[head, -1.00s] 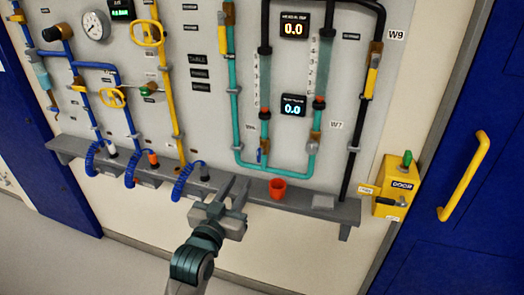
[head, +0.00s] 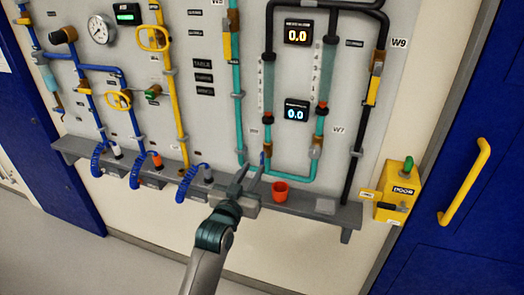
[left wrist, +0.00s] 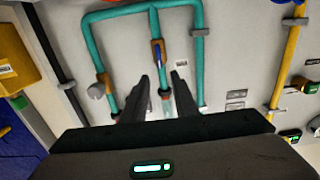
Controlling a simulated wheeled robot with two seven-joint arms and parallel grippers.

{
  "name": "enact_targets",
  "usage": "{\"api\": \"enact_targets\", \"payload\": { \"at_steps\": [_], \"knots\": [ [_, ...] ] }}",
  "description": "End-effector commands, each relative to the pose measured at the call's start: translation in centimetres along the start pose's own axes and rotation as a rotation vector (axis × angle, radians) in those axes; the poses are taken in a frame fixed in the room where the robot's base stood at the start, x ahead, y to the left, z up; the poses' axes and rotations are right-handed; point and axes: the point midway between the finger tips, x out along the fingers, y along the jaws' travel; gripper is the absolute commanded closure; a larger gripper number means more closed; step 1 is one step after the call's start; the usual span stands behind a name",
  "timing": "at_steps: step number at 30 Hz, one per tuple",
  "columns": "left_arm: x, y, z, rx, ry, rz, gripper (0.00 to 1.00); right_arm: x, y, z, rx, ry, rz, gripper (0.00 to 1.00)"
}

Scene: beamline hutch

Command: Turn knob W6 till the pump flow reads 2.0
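Knob W6 appears to be the small blue handle (head: 262,158) at the foot of the left teal pipe, below a brown valve body. In the left wrist view, where the panel appears upside down, a blue handle (left wrist: 158,52) shows on a brown fitting just beyond the fingertips. My left gripper (head: 249,176) is open and empty, just below and left of the handle; its two fingers (left wrist: 160,77) show apart in the left wrist view. The lower display (head: 296,110) reads 0.0; its small caption is too blurred to read. My right gripper is not in view.
Knob W7 (head: 315,152) is on the right teal pipe. The upper display (head: 298,33) also reads 0.0. A yellow door box (head: 397,190) is at right.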

Motion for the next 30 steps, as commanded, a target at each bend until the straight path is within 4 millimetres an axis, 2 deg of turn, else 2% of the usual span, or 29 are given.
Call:
{"api": "enact_targets", "payload": {
  "at_steps": [6, 15, 21, 30],
  "knots": [
    [3.5, 0.0, -0.3, 0.001, -0.001, 0.000, 0.73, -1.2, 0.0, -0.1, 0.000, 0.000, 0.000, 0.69],
    [7.4, 0.0, -0.1, 0.001, -0.001, 0.000, 0.73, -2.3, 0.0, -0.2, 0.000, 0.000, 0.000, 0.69],
    [8.9, 0.0, -0.1, 0.000, 0.000, 0.000, 0.73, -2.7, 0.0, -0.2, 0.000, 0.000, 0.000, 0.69],
    [9.4, 0.0, 0.0, 0.000, 0.000, 0.000, 0.73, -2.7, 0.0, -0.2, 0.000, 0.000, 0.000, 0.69]
  ]
}}
